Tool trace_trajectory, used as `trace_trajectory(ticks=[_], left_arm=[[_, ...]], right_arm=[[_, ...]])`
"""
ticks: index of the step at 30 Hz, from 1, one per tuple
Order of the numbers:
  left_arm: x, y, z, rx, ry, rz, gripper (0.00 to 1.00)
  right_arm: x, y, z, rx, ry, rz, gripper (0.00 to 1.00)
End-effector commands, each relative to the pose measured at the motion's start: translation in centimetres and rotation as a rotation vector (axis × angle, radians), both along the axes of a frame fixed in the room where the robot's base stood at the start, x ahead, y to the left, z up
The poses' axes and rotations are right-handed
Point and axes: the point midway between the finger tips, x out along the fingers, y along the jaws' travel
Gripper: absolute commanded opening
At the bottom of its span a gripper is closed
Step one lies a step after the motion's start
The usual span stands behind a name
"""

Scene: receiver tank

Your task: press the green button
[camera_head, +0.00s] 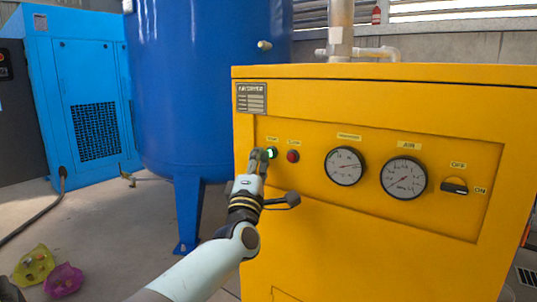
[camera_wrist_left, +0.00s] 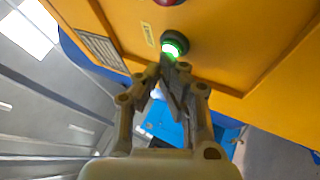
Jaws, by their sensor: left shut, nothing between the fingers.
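The green button (camera_head: 271,153) is lit on the front panel of the yellow machine (camera_head: 380,85), left of a red button (camera_head: 292,156). My left gripper (camera_head: 261,156) is shut and empty, with its fingertips at the green button. In the left wrist view, the green button (camera_wrist_left: 174,45) glows with a dark ring around it. The shut fingertips (camera_wrist_left: 168,58) overlap its lower edge there. I cannot tell for certain whether they touch it or how far it is pressed in. The right gripper is not in view.
Two gauges (camera_head: 345,166) and (camera_head: 404,177) and a black switch (camera_head: 454,186) sit farther right on the panel. A blue tank (camera_head: 200,80) and a light blue cabinet (camera_head: 85,95) stand at the left. Crumpled yellow and pink items (camera_head: 63,280) lie on the floor.

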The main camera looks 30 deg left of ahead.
Motion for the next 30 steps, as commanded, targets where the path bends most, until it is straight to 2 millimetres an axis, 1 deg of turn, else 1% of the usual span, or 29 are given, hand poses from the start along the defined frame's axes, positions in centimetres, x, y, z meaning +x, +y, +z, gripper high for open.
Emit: trace_trajectory(ticks=[9, 20, 30], left_arm=[[-1.5, 0.1, 0.1, 0.000, 0.001, -0.001, 0.00], [-1.8, 0.1, 0.1, 0.000, 0.000, -0.001, 0.00], [-5.1, 0.4, 0.2, 0.001, 0.001, 0.000, 0.00]], right_arm=[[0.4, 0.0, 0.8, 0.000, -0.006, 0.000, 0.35], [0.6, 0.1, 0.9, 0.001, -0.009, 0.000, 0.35], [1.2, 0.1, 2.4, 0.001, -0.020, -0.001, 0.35]])
